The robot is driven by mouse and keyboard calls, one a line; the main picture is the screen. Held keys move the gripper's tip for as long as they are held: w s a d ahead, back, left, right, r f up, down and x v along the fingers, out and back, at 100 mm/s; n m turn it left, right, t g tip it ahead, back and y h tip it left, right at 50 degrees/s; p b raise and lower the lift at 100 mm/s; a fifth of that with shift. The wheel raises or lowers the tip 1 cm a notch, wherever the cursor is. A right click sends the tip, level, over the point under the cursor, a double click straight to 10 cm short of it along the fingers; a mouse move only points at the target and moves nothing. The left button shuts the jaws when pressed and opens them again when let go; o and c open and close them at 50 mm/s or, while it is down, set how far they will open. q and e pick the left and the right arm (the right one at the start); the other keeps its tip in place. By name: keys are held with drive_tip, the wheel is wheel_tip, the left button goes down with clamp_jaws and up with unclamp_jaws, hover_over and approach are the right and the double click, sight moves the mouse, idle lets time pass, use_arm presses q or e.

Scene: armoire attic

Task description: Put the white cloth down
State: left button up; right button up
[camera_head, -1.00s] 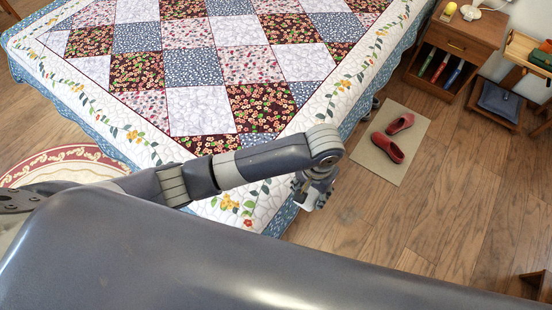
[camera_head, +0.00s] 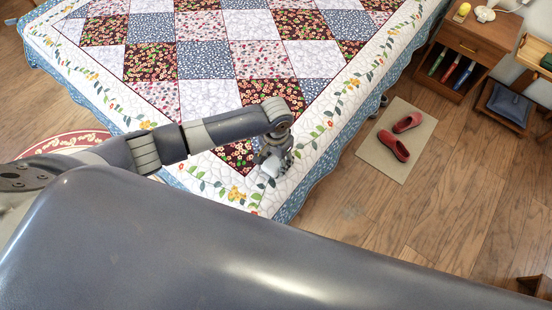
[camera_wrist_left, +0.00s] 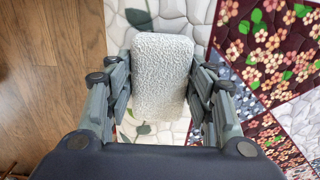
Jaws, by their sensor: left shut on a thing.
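The white cloth (camera_wrist_left: 161,75) is a folded, textured white block between the fingers of my left gripper (camera_wrist_left: 161,90) in the left wrist view. The gripper is shut on it. In the head view my left gripper (camera_head: 273,165) is over the near corner of the bed, and a small white part of the cloth (camera_head: 268,168) shows beside it. The bed's patchwork quilt (camera_head: 212,95) lies below. I cannot tell whether the cloth touches the quilt. My right gripper is not in view.
A beige mat (camera_head: 381,158) with red shoes (camera_head: 394,146) lies on the wooden floor (camera_head: 440,225) right of the bed. A wooden nightstand (camera_head: 475,40) stands at the upper right, near a low stool (camera_head: 503,105). A round red rug (camera_head: 65,142) is at left. The quilt is clear.

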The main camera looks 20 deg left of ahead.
sight(276, 161)
use_arm(q)
drive_tip(key=shift+f, duration=0.25)
drive_tip(key=shift+f, duration=0.15)
drive_tip(key=o, duration=0.9)
drive_tip(key=shift+o, duration=0.2)
wheel_tip(276, 161, up, 12)
drive_tip(key=shift+r, duration=0.2)
